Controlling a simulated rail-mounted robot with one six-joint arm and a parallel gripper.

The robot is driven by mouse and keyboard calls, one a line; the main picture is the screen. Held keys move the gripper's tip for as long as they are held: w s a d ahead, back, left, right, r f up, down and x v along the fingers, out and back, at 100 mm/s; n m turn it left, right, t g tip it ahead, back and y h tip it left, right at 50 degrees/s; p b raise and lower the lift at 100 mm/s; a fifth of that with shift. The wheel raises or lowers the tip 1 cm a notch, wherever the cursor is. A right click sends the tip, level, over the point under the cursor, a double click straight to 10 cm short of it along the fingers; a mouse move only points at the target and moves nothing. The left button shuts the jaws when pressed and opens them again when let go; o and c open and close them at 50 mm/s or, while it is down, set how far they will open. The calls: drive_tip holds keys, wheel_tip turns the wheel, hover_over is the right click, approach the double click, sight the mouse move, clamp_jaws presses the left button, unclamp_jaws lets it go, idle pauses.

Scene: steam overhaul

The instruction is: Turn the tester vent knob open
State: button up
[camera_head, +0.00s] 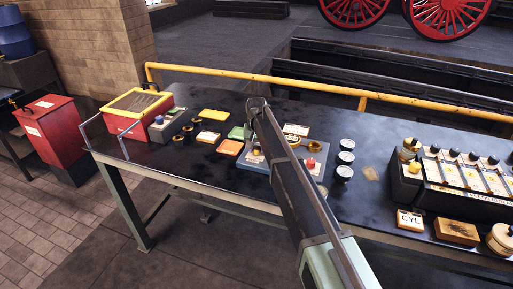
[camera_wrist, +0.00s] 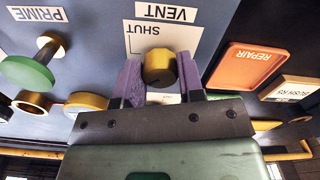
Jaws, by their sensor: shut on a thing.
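The brass vent knob (camera_wrist: 158,68) sits on the tester's pale panel (camera_wrist: 190,38) in the wrist view, beside an upside-down VENT label (camera_wrist: 168,13) and the word SHUT. My gripper (camera_wrist: 158,75) has its two purple fingers on opposite sides of the knob, closed on it. The knob's pointer is not clear, so its angle cannot be told. In the head view the blue-grey tester (camera_head: 285,176) lies on the bench, with my arm reaching over it and hiding part of it.
A green-headed PRIME plunger (camera_wrist: 30,72) and brass rings (camera_wrist: 86,102) are near the knob. An orange REPAIR tray (camera_wrist: 250,65) lies to the other side. Black-rimmed gauges (camera_head: 345,158) stand right of the tester, and a yellow rail (camera_head: 310,88) runs behind the bench.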

sight(257, 147)
drive_tip(key=n, duration=0.4)
drive_tip(key=shift+n, duration=0.3)
drive_tip(key=n, duration=0.4)
drive_tip(key=shift+n, duration=0.3)
drive_tip(key=o, duration=0.9)
wheel_tip(257, 147, up, 11)
drive_tip(key=p, duration=1.1)
